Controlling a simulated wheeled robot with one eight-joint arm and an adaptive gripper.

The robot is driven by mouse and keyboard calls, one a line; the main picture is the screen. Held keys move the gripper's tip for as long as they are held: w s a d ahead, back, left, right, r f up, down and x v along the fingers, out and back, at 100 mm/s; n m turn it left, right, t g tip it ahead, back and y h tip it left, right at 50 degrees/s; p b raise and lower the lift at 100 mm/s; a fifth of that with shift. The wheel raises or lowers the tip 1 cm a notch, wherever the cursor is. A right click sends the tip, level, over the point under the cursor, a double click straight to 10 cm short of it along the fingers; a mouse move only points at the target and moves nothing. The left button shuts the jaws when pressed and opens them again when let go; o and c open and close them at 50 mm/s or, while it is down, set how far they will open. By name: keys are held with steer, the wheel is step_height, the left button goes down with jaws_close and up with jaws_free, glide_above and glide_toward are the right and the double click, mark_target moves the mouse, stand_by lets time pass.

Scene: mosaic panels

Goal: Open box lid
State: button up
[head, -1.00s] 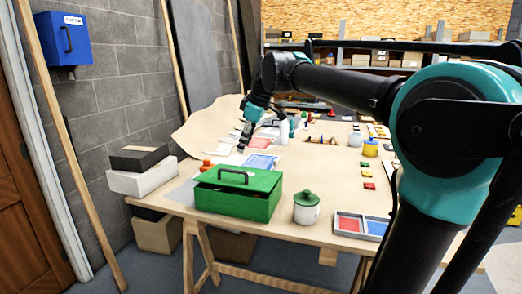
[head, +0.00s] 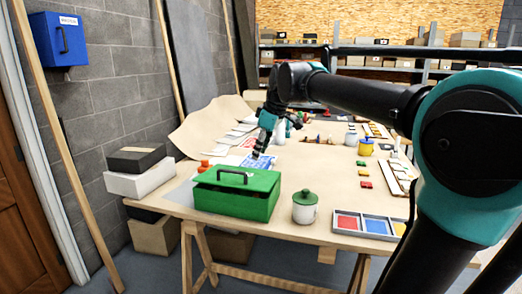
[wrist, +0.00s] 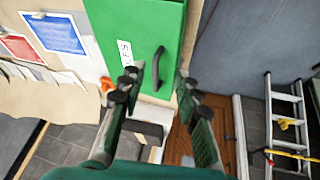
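The green box (head: 238,205) stands on the near left part of the table, with its lid (head: 262,180) down on it. A dark line shows under the lid's edge. A dark arched handle (head: 233,173) sits on the lid. In the wrist view, the box (wrist: 172,25) is at the top with a white label, and the handle (wrist: 153,68) appears between the two spread fingers. My gripper (wrist: 160,80) is open and empty.
A white jar with a green lid (head: 305,208) stands right of the box, beside a tray of coloured squares (head: 362,225). Small red-orange items (head: 204,166) lie behind the box. Blue and red printed sheets lie farther back. Black and white boxes (head: 137,160) are stacked left of the table.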

mark_target(234, 182)
steer(key=shift+c, duration=0.3)
steer(key=shift+a, duration=0.15)
steer(key=shift+c, duration=1.2)
steer(key=a+n+h, duration=0.1)
steer(key=a+n, duration=0.1)
steer(key=n, duration=0.1)
steer(key=a+f+n, duration=0.1)
steer(key=a+n, duration=0.1)
steer(key=n, duration=0.1)
steer(key=a+f+n+h, duration=0.1)
steer(key=a+n, duration=0.1)
steer(key=n, duration=0.2)
steer(key=shift+s+f+h, duration=0.1)
steer(key=shift+f+h, duration=0.15)
steer(key=shift+h, duration=0.05)
jaws_close()
steer(key=a+n+t+h, duration=0.2)
steer(key=a+n, duration=0.4)
steer(key=n, duration=0.3)
steer(key=shift+n, duration=0.3)
steer(key=x, duration=1)
steer(key=shift+d, duration=0.2)
steer(key=shift+r, duration=0.1)
